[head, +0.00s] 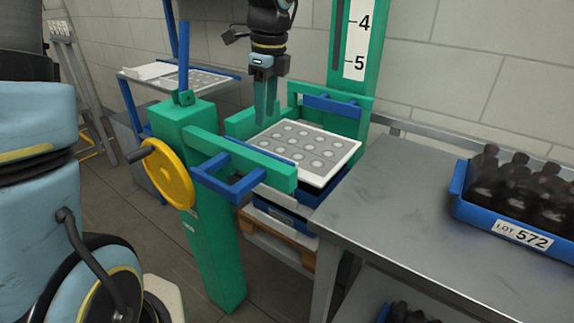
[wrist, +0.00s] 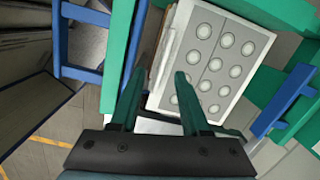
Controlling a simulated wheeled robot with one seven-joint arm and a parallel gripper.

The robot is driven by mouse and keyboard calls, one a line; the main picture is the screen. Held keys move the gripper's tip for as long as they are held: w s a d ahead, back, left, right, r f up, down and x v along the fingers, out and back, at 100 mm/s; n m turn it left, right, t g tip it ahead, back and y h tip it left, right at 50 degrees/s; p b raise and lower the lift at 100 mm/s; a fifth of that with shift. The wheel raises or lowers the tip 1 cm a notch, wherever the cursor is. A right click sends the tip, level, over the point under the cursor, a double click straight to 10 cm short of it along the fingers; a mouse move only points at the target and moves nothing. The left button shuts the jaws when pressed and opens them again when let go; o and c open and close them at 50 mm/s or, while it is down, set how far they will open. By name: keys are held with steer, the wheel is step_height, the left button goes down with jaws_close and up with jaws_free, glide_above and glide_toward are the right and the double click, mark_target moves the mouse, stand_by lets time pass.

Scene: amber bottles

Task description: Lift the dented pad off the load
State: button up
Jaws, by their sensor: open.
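The pad (head: 304,147) is a pale sheet with rows of round dimples, lying on top of the load inside the green and blue frame. It also shows in the wrist view (wrist: 212,66), with a thin pale edge along its left side. My gripper (head: 265,118) points down above the pad's far left edge in the head view. In the wrist view its two green fingers (wrist: 158,82) are spread apart with nothing between them, close to the pad's near left corner. Whether the fingertips touch the pad cannot be told. The blue crate (head: 285,217) under the pad is mostly hidden.
A green post with a yellow handwheel (head: 167,174) and blue-barred arms stands in front of the load. A steel table (head: 390,200) at right holds a blue crate of dark bottles (head: 515,195). Another dimpled sheet (head: 200,82) lies on a rack behind.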

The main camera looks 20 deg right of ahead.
steer(key=f, duration=0.1)
steer(key=d+f+m, duration=0.1)
steer(key=f, duration=0.1)
steer(key=f+m, duration=0.1)
steer(key=f, duration=0.1)
steer(key=shift+s+d+f, duration=0.25)
steer(key=shift+s+d, duration=0.05)
steer(key=shift+s, duration=0.05)
steer(key=f, duration=0.1)
steer(key=f+p, duration=0.1)
steer(key=f, duration=0.3)
steer(key=shift+w, duration=0.3)
jaws_close()
